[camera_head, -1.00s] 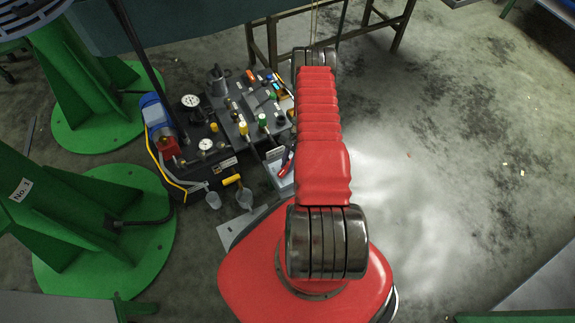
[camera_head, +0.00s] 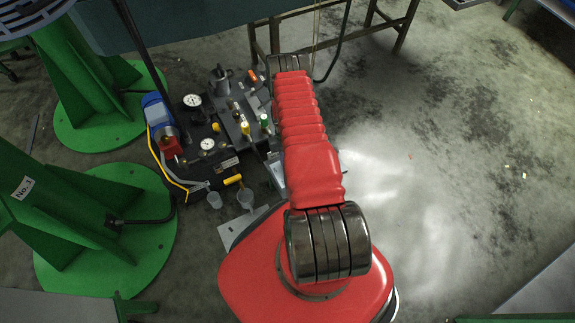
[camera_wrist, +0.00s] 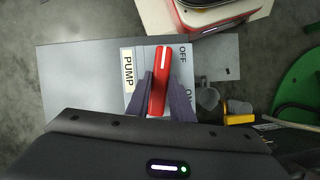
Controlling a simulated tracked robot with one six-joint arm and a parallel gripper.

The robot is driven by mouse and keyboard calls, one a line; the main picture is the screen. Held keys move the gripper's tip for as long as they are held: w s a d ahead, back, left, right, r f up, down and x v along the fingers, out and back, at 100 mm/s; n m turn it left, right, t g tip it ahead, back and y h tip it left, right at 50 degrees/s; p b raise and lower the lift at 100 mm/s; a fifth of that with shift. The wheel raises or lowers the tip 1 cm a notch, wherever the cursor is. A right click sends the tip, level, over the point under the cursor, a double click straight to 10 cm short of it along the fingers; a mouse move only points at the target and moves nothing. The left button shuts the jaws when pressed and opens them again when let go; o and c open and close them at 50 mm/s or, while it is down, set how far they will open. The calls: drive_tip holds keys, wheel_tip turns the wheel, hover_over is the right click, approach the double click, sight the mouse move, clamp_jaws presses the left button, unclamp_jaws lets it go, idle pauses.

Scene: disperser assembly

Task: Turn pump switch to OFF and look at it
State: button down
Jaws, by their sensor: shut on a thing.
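The pump switch has a red handle (camera_wrist: 160,76) with a white mark near its upper end, on a white plate lettered PUMP, OFF and ON. In the wrist view the handle stands nearly upright, its marked end up beside the OFF lettering, with ON lower right. My gripper (camera_wrist: 159,95) has one dark finger on each side of the handle and is shut on it. The plate sits on a grey box (camera_wrist: 80,75). In the head view my red arm hides the switch and gripper.
In the head view, the disperser unit (camera_head: 215,130) with gauges, valves and a blue motor (camera_head: 155,108) stands left of my arm. Green pillars (camera_head: 75,210) stand farther left. A yellow-handled valve (camera_wrist: 238,107) is near the switch.

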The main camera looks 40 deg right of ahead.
drive_tip(key=shift+w+n+h, duration=0.45)
drive_tip(key=shift+n+h, duration=0.05)
drive_tip(key=shift+n, duration=0.7)
drive_tip(key=c, duration=2)
unclamp_jaws()
drive_tip(key=o, duration=0.4)
drive_tip(key=shift+s, duration=0.25)
drive_tip(key=shift+o, duration=0.2)
drive_tip(key=shift+r, duration=0.15)
drive_tip(key=v, duration=1.3)
drive_tip(key=shift+w, duration=0.4)
drive_tip(key=shift+r, duration=0.15)
